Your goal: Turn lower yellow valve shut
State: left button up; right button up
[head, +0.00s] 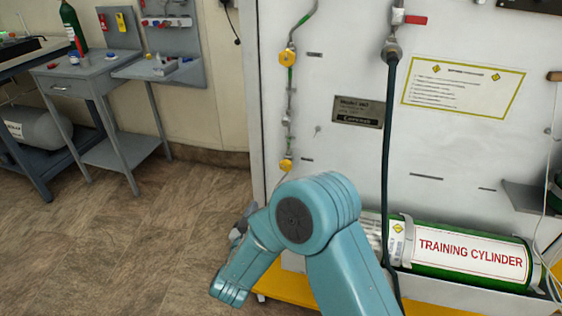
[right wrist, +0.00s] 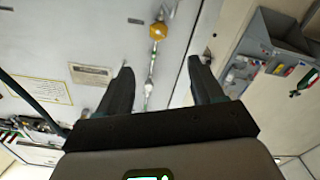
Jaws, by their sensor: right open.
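The lower yellow valve (head: 286,165) is a small round knob on a thin vertical line at the left of the white panel. The upper yellow valve (head: 287,57) is on the same line above it. In the right wrist view, which is turned upside down, the lower valve (right wrist: 158,30) shows beyond the fingertips, roughly between them. My right gripper (right wrist: 160,64) is open, with nothing between its fingers, apart from the valve. In the head view my teal right arm mostly hides this gripper, low and left of the valve. My left gripper is not in view.
A dark hose (head: 386,150) hangs down the panel. A green training cylinder (head: 470,252) lies at the panel's lower right. A nameplate (head: 358,112) and an instruction label (head: 465,88) are on the panel. A grey workbench (head: 78,72) stands at the left; the floor between is clear.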

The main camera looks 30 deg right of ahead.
aim_at(285, 167)
jog(key=b+x, duration=0.2)
jog(key=x, duration=1.4)
jog(key=shift+s+d, duration=0.15)
jog(key=shift+d, duration=0.05)
jog(key=shift+b, duration=0.3)
jog(key=c, duration=1.1)
